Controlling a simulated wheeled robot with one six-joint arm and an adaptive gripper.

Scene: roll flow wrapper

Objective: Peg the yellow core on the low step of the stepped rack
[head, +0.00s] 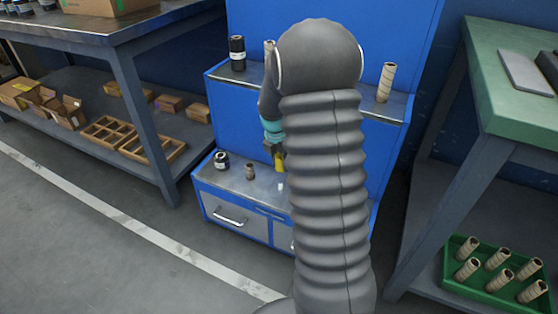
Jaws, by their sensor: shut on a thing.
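The stepped rack (234,116) is blue with grey step tops. Its low step (235,184) is in the middle of the head view, above a drawer front. My gripper (276,158) is over this step, partly hidden by my arm. It is shut on the yellow core (279,163), which shows only as a small yellow piece below the fingers. A small pale upright thing (281,186), perhaps a peg, shows just below the core. Whether they touch, I cannot tell.
A black roll (221,160) and a short brown core (249,172) stand left on the low step. The upper step holds a black roll (237,53) and a tan core (386,82). A green tray (452,273) of cores is at lower right.

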